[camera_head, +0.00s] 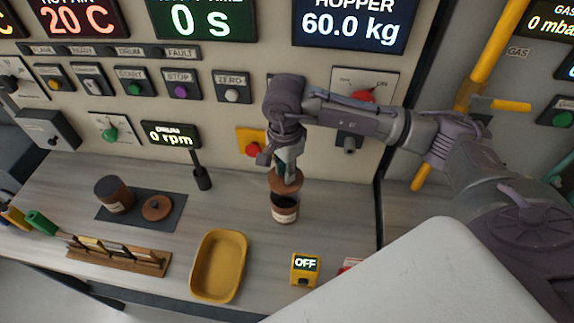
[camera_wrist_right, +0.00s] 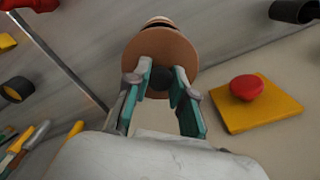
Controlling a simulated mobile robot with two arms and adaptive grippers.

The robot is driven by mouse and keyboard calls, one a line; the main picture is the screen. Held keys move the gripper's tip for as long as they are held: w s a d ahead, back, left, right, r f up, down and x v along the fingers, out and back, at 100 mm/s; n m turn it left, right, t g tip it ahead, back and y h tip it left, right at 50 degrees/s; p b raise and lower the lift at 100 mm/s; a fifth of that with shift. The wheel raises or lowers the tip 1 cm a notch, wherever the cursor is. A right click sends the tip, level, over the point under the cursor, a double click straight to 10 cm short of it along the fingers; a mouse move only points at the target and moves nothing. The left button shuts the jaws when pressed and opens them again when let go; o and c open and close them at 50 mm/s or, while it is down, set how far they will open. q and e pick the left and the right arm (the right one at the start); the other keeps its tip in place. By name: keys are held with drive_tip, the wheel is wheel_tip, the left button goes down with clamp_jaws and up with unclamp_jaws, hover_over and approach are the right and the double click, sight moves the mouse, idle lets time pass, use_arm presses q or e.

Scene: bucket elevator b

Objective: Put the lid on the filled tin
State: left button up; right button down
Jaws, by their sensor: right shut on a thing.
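My right gripper (camera_head: 290,176) is shut on the knob of a round brown lid (camera_head: 285,183). In the right wrist view the lid (camera_wrist_right: 178,55) is a brown disc, with its dark knob between the teal fingertips (camera_wrist_right: 162,78). A dark tin with a pale label (camera_head: 285,213) stands upright on the counter directly below the lid. I cannot tell whether lid and tin touch, and the tin's inside is hidden. A second dark brown tin (camera_head: 114,196) stands at the left on a dark mat (camera_head: 175,221), beside another brown lid (camera_head: 157,207). My left gripper is not in view.
A yellow tray (camera_head: 219,264), a wooden rack (camera_head: 118,256) and a yellow box reading OFF (camera_head: 305,269) lie along the front. A red button (camera_wrist_right: 250,87) on the panel is close to my right gripper.

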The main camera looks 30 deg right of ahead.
drive_tip(key=shift+a+f, duration=0.1)
drive_tip(key=shift+f+b, duration=0.85)
drive_tip(key=shift+f, duration=1.05)
drive_tip(key=shift+f+b, duration=1.2)
drive_tip(key=shift+f, duration=0.05)
drive_tip(key=shift+b, duration=0.7)
drive_tip(key=shift+f+b, duration=0.15)
drive_tip(key=shift+b, duration=0.7)
idle(0.4)
drive_tip(key=c, duration=0.9)
unclamp_jaws()
